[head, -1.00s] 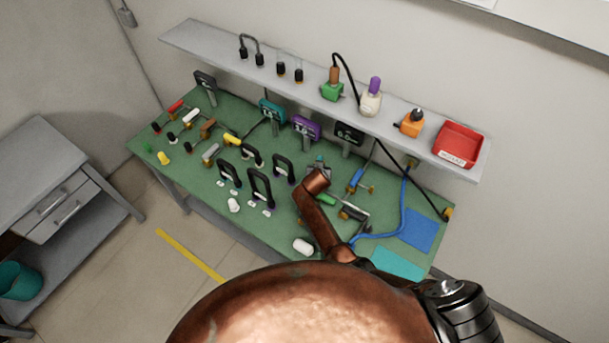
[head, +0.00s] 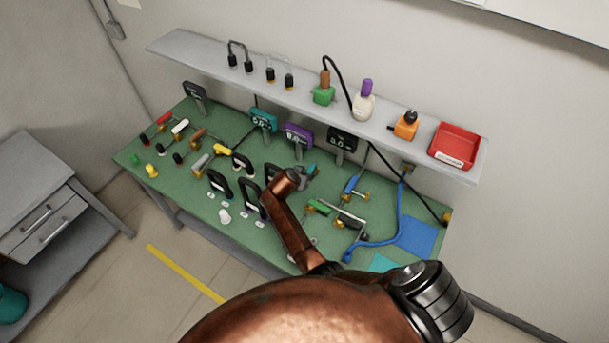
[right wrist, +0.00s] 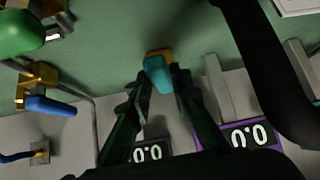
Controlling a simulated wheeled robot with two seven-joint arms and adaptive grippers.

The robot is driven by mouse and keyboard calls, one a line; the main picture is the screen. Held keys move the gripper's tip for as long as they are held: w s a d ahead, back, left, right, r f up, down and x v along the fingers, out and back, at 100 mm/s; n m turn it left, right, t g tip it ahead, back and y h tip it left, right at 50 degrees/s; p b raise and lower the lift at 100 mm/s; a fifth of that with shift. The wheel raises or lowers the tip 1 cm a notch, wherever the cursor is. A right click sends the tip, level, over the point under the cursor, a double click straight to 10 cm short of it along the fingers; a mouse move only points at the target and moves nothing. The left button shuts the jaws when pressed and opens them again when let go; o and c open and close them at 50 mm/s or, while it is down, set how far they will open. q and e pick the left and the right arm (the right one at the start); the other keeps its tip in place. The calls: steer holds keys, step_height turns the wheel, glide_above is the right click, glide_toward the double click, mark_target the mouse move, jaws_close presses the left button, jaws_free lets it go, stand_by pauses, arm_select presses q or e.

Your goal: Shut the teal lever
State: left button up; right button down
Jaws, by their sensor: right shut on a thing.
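The teal lever (right wrist: 160,74) sits on a brass valve body (right wrist: 158,54) in the right wrist view. My right gripper (right wrist: 162,82) is shut on the lever, with a dark finger on each side of it. In the head view the teal lever (head: 312,168) shows as a small piece at the tip of my right gripper (head: 304,172). My copper-coloured arm and gripper hide most of the valve there. My left gripper is not in view.
A blue-handled valve (head: 351,187) and a green-handled valve (head: 318,207) are to the right. Black handles (head: 219,184) stand to the left. Behind are a purple display (head: 298,135) and a black display (head: 342,139), under a grey shelf (head: 205,48).

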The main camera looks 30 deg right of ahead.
steer(key=c, duration=1.8)
jaws_free()
steer(key=shift+w, duration=0.15)
steer(key=shift+o, duration=0.2)
step_height(320, 180, up, 10)
steer(key=shift+c, duration=0.4)
